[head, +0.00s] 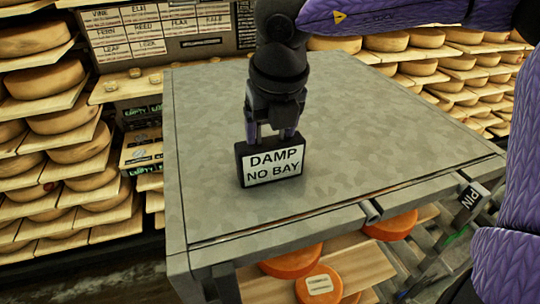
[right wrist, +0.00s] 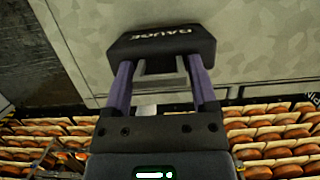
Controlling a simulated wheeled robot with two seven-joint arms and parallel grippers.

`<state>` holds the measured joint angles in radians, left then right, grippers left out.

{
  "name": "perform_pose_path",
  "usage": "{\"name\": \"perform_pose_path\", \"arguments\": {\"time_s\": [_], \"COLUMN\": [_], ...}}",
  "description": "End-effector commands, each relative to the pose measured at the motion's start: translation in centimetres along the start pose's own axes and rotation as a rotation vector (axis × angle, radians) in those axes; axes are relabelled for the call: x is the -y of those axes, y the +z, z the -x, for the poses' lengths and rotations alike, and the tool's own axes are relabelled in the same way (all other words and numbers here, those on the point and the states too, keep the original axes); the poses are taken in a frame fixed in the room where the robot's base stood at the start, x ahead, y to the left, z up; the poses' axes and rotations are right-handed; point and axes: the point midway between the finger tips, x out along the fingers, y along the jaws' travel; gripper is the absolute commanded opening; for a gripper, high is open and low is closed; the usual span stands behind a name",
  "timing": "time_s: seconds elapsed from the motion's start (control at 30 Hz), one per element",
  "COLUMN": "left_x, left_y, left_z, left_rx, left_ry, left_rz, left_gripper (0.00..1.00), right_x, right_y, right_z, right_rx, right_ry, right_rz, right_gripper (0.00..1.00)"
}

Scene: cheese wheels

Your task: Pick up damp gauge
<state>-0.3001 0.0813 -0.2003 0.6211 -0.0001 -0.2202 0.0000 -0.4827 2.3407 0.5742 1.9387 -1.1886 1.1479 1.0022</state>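The damp gauge (head: 272,164) is a dark block with a white face reading "DAMP NO BAY". It stands upright on the grey table, near the front edge. My right gripper (head: 272,134) points down at its top. In the right wrist view the gauge (right wrist: 160,42) lies at the fingertips, with "GAUGE" lettering on its top. The two purple fingers of my right gripper (right wrist: 160,75) sit on both sides of its grey handle, with no clear gap. No lift off the table shows. My left gripper is not in view.
The grey table (head: 390,150) is otherwise clear. Shelves of cheese wheels (head: 60,120) stand at left, with more behind at right. A label board (head: 160,30) is at the back left. Orange cheeses (head: 320,285) lie on boards below the table's front edge.

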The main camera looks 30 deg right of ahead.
Motion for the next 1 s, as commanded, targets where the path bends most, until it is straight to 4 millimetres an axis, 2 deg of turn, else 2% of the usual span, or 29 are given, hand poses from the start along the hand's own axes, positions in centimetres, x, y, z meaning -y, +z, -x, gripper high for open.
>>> {"name": "perform_pose_path", "arguments": {"time_s": [0.03,0.3,0.33,0.77,0.87,1.0], "left_x": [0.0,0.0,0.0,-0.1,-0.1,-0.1], "left_y": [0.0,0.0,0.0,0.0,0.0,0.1], "left_z": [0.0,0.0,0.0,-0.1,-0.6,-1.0], "left_rx": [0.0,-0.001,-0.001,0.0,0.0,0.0], "left_ry": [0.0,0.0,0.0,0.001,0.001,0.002], "left_rz": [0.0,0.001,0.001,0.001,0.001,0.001], "left_gripper": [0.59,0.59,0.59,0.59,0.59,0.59], "right_x": [0.0,0.0,0.0,0.0,0.0,0.0], "right_y": [0.0,0.0,0.0,0.2,0.8,1.8], "right_z": [0.0,0.0,0.1,0.5,2.3,6.1], "right_rx": [0.0,0.0,0.0,0.004,0.009,0.008], "right_ry": [0.0,0.0,0.0,0.0,0.001,-0.001], "right_rz": [0.0,0.0,0.0,-0.001,-0.003,-0.004], "right_gripper": [0.62,0.05,0.0,0.0,0.0,0.0]}}
